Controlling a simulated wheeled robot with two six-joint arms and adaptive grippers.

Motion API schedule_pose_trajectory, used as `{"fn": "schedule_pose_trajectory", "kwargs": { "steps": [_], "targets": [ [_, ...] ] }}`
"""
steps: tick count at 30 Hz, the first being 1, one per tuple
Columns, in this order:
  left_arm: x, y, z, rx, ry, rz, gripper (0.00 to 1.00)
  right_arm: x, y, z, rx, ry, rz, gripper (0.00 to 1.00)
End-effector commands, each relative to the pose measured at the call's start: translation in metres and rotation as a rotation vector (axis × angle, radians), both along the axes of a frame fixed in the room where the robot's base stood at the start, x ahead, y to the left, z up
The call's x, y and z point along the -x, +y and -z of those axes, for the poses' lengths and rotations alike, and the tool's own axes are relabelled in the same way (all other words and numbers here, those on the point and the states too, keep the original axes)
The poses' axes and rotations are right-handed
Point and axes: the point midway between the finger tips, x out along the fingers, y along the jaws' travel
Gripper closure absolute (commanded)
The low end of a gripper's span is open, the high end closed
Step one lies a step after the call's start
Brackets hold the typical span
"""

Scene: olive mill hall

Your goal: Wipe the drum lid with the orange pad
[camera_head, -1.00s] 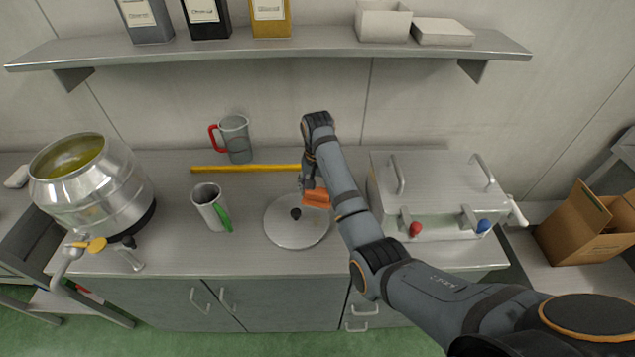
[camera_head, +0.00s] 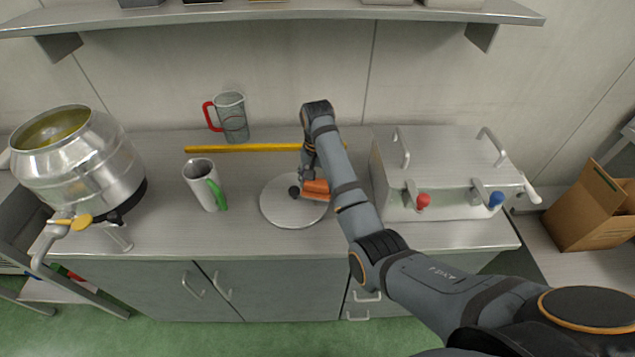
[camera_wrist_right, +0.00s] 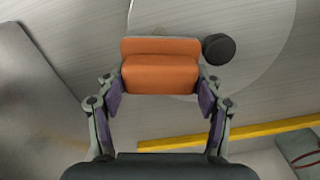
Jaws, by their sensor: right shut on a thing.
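The drum lid (camera_head: 283,213) is a round grey disc with a black knob (camera_head: 294,191), lying flat on the counter. It also shows in the right wrist view (camera_wrist_right: 255,60), with the knob (camera_wrist_right: 218,49) just beside the pad. My right gripper (camera_head: 311,178) is shut on the orange pad (camera_head: 317,187) over the lid, right of the knob. In the right wrist view the orange pad (camera_wrist_right: 160,68) sits between the fingers; whether it touches the lid I cannot tell. My left gripper is not in view.
Behind are a yellow bar (camera_head: 240,148) and a jug with a red handle (camera_head: 233,118). A steel box with red and blue taps (camera_head: 440,165) stands right, a steel drum (camera_head: 85,165) left.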

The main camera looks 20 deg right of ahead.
Motion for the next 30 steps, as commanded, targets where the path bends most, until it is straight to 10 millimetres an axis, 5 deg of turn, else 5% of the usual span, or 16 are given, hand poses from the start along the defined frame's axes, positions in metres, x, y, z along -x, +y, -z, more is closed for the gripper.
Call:
{"fn": "schedule_pose_trajectory", "kwargs": {
  "steps": [30],
  "targets": [
    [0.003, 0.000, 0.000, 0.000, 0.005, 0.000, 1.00, 0.000, 0.000, 0.013, 0.001, -0.001, 0.000, 0.58]
  ]
}}
